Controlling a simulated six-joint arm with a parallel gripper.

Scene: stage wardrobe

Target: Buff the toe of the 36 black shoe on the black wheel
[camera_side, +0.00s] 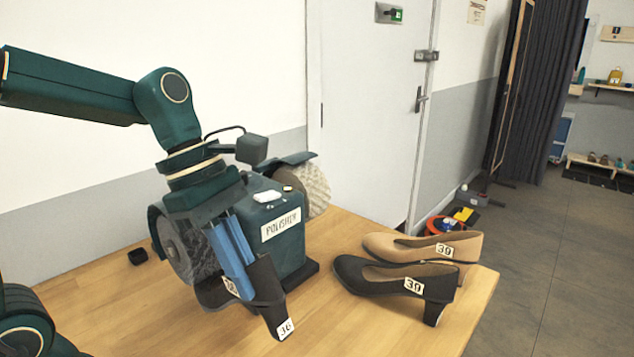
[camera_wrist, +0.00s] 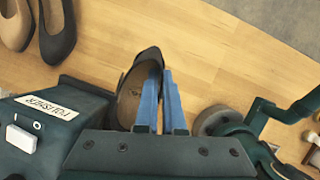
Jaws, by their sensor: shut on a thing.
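My gripper (camera_side: 236,258) has blue fingers and is shut on a black heeled shoe (camera_side: 265,282), whose heel tag reads 36. The shoe is tilted, heel toward the camera. In the wrist view the black shoe (camera_wrist: 131,98) lies along and between my blue fingers (camera_wrist: 161,100). The dark wheel (camera_side: 181,245) is on the left side of the green polisher (camera_side: 262,245), just behind my fingers. The shoe's toe is hidden in the side view, so I cannot tell whether it touches the wheel.
A pale wheel (camera_side: 312,188) is on the polisher's far right. A black shoe tagged 39 (camera_side: 385,284) and a tan shoe tagged 39 (camera_side: 405,247) stand right of it. The front of the wooden table (camera_side: 350,325) is clear.

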